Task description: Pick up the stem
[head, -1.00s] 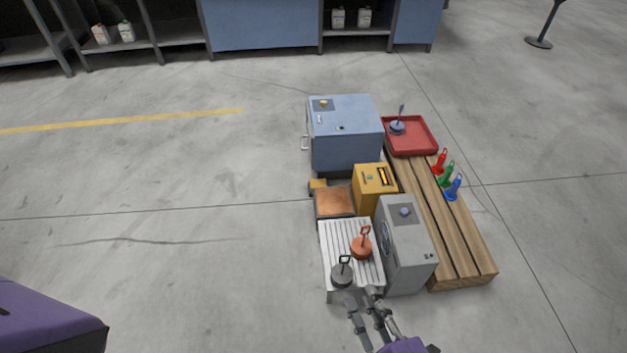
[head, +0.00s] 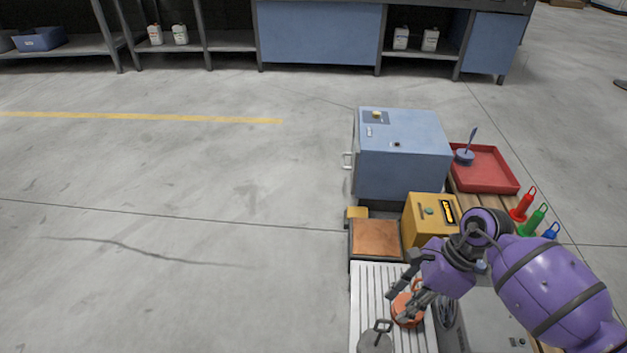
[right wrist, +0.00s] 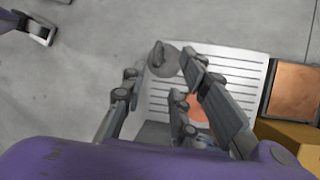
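No part is clearly marked as the stem. A blue-grey disc with an upright thin stem (head: 472,139) stands in the red tray (head: 512,183). An orange round piece with a loop handle (head: 407,312) and a grey round piece with a handle (head: 374,343) sit on the white ribbed plate (head: 361,299). My right gripper (head: 396,284) is open and empty above the plate, close to the orange piece. In the right wrist view the grey piece (right wrist: 162,62) shows between and beyond the open fingers; the orange piece (right wrist: 197,109) is partly hidden. My left gripper (right wrist: 40,28) shows only at that view's corner.
A blue cabinet (head: 404,165), a copper-topped block (head: 376,240) and a yellow box (head: 424,216) stand behind the plate. The floor to the left is clear.

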